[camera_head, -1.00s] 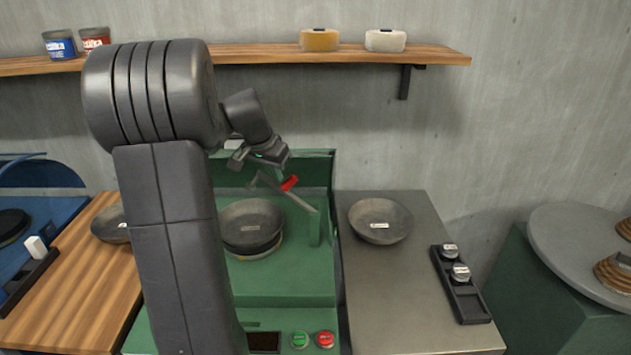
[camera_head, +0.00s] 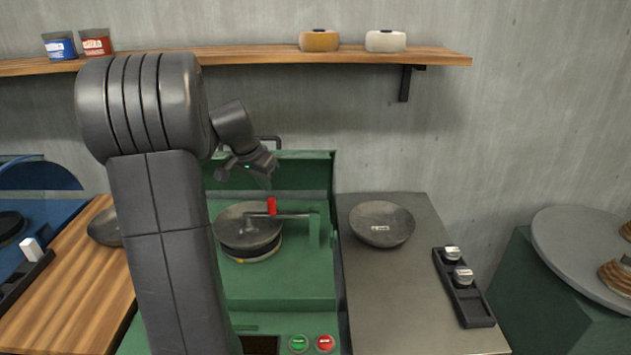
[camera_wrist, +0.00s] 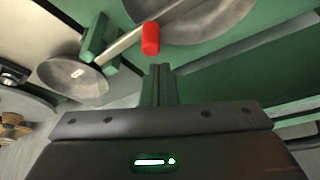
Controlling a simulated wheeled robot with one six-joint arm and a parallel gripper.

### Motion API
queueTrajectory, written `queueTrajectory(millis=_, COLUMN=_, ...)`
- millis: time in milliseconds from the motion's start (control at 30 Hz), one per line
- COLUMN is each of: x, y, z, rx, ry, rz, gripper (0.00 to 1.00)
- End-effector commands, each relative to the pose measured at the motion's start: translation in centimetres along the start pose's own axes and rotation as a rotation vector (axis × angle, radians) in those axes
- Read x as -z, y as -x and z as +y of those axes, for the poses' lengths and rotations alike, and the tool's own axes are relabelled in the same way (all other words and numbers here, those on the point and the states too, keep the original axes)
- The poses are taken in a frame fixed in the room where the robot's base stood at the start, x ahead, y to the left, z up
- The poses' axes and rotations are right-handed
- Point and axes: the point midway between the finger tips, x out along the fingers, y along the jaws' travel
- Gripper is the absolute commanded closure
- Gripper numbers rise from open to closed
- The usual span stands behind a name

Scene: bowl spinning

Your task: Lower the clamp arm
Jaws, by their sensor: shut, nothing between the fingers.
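The clamp arm (camera_head: 292,215) is a grey bar on a green post of the green machine (camera_head: 285,285). In the head view it lies about level over the grey bowl (camera_head: 232,222), its free end reaching down into the bowl. Whether that end touches the bowl I cannot tell. Its red handle (camera_head: 271,206) stands up from the bar and also shows in the wrist view (camera_wrist: 151,39). My gripper (camera_head: 265,184) is shut and empty, just above the handle. Its closed fingers (camera_wrist: 160,85) point toward the handle; contact is unclear.
Another grey bowl (camera_head: 382,223) sits on the metal counter to the right, beside a black tray with two knobs (camera_head: 463,277). Green and red buttons (camera_head: 325,343) are on the machine's front. A wooden shelf (camera_head: 270,56) runs along the wall behind. My arm hides the machine's left side.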

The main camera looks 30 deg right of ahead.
Motion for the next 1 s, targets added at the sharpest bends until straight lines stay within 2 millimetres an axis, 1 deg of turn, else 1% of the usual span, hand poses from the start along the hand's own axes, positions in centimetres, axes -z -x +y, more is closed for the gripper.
queueTrajectory(millis=133, x=0.2, y=0.3, z=0.0, rx=0.0, ry=0.0, rz=0.0, gripper=1.0)
queueTrajectory(millis=233, x=0.5, y=1.1, z=0.0, rx=0.001, ry=0.0, rz=0.001, gripper=1.0)
queueTrajectory(millis=1000, x=3.5, y=8.3, z=0.0, rx=0.0, ry=0.0, rz=0.001, gripper=1.0)
